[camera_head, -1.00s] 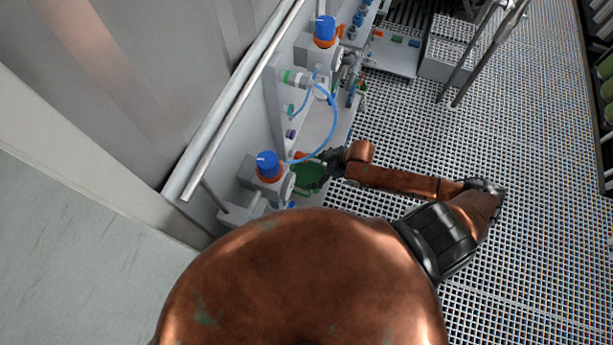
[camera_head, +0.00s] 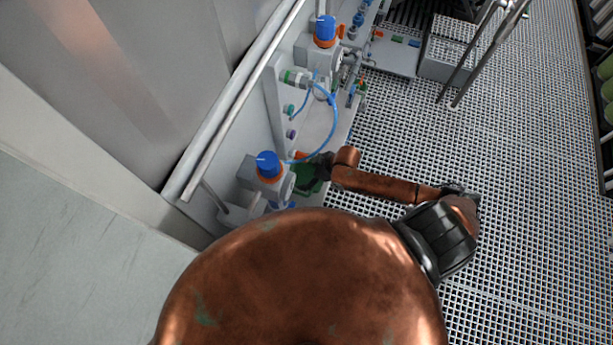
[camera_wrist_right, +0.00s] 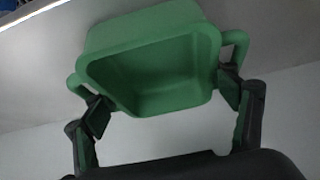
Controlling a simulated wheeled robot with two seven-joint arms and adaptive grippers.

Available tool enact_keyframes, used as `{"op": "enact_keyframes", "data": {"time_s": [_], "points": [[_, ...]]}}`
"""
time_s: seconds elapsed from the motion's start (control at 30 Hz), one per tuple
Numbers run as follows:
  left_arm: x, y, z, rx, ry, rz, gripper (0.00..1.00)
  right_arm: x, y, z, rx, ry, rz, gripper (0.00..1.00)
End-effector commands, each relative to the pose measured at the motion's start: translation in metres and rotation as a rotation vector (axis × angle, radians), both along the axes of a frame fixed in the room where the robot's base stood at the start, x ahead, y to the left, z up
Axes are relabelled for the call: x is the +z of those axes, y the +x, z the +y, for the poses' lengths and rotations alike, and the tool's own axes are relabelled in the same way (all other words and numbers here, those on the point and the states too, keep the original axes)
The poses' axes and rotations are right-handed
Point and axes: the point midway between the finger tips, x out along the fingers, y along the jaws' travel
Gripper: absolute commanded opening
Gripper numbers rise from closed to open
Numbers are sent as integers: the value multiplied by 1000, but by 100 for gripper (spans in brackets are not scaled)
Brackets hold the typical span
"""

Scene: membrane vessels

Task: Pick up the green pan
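The green pan (camera_head: 305,184) is against the wall panel near the lower blue-capped valve, partly hidden by my right gripper (camera_head: 318,165). In the right wrist view the pan (camera_wrist_right: 150,65) is an open green box with a rounded rim and a loop handle on each side. My right gripper (camera_wrist_right: 166,100) is open wide. Its two fingers stand on either side of the pan's near part, close to the handles. I cannot tell whether they touch it. My left gripper is not in view.
A blue-and-orange valve (camera_head: 268,166) stands just left of the pan, with a second valve (camera_head: 325,32) farther up. A thin blue hose (camera_head: 334,120) loops above the pan. A metal rail (camera_head: 240,105) runs along the wall. The grated floor (camera_head: 420,130) is largely clear.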

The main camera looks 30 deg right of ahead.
Motion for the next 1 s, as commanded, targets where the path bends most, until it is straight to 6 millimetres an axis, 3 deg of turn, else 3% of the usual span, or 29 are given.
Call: {"op": "enact_keyframes", "data": {"time_s": [0.47, 0.77, 1.0], "points": [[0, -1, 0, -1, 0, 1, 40, 0, -1, 0, 0, 1, 1, 40], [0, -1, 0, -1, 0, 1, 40, 3, 1, 0, 0, 1, -2, 39], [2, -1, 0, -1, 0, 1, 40, 25, 1, 0, 2, 0, -4, 39]]}}
